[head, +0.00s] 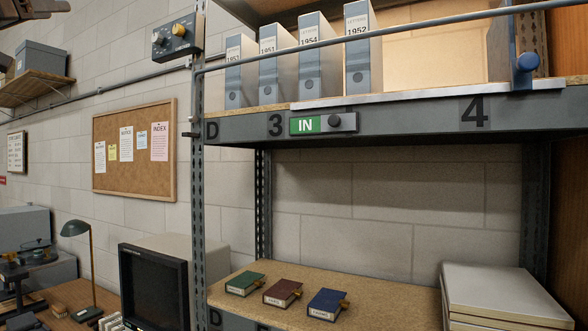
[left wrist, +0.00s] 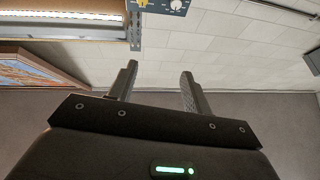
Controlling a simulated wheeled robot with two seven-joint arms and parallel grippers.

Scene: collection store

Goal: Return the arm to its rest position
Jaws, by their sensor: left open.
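My left gripper (head: 62,6) shows only in part, dark, at the top left corner of the head view. It is raised high, in front of the wall and apart from the shelving. In the left wrist view the same gripper (left wrist: 159,70) has its two dark fingers spread, with nothing between them and only the pale wall behind. Most of the left arm is out of the head view. My right gripper is in neither view.
Three small books (head: 284,292) and stacked pale boxes (head: 500,293) are below.

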